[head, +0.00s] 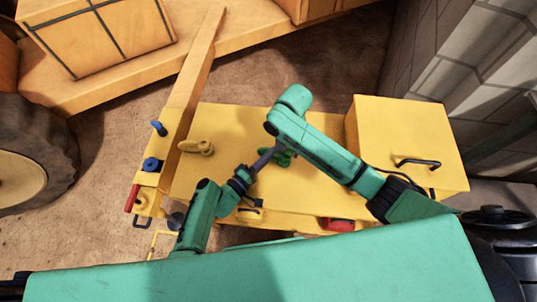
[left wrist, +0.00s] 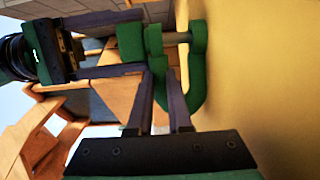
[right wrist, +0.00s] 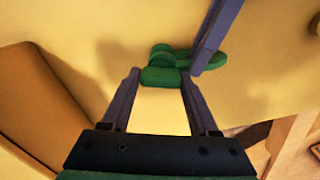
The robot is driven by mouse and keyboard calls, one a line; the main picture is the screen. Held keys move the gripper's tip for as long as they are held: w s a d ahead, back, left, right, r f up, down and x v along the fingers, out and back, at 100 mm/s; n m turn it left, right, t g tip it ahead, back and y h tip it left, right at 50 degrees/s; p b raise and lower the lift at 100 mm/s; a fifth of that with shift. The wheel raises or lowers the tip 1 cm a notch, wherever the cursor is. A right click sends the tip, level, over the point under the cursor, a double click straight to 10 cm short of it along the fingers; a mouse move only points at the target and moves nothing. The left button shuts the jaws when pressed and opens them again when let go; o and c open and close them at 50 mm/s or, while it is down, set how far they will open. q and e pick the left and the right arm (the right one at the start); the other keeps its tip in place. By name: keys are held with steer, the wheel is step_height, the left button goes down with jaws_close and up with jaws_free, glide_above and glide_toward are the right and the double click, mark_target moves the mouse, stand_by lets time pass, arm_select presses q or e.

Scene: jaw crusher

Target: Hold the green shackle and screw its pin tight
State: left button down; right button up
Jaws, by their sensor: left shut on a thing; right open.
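The green shackle (left wrist: 196,92) is side-on in the left wrist view, beside the yellow surface; it also shows in the head view (head: 285,158). Its pin (left wrist: 176,38) spans the two ears, and the green pin head (left wrist: 130,42) is outside the ear away from that surface. My left gripper (left wrist: 157,78) is shut on the shackle near this ear. My right gripper (right wrist: 160,76) is open. Its fingers are on either side of the pin head in the left wrist view. In the head view the right fingers are mostly hidden by my own arm.
The yellow machine top (head: 225,135) lies under the shackle. A raised yellow box (head: 405,135) with a black handle stands to the right. A yellow knob (head: 196,147), a blue knob (head: 152,164) and a red part (head: 338,225) are nearby.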

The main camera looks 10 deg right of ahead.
arm_select(q)
steer(key=shift+s+d+f+g, duration=0.2)
steer(key=shift+s+d+g, duration=0.15)
steer(key=shift+s, duration=0.25)
arm_select(e)
steer(key=shift+w+r, duration=0.15)
steer(key=shift+w, duration=0.15)
arm_select(q)
steer(key=shift+w+d, duration=0.1)
steer(key=shift+d, duration=0.05)
arm_select(e)
steer(key=shift+w+a+r, duration=0.1)
steer(key=shift+r, duration=0.75)
steer(key=shift+s+r, duration=0.2)
steer(key=shift+r, duration=0.75)
arm_select(q)
steer(key=shift+w+a, duration=0.2)
steer(key=shift+a, duration=0.15)
arm_select(e)
steer(key=shift+s+r, duration=0.15)
steer(key=shift+r, duration=2)
arm_select(q)
steer(key=shift+r, duration=0.1)
steer(key=c, duration=0.8)
jaws_free()
steer(key=shift+o, duration=0.2)
steer(key=shift+w, duration=0.1)
arm_select(e)
steer(key=shift+f, duration=0.1)
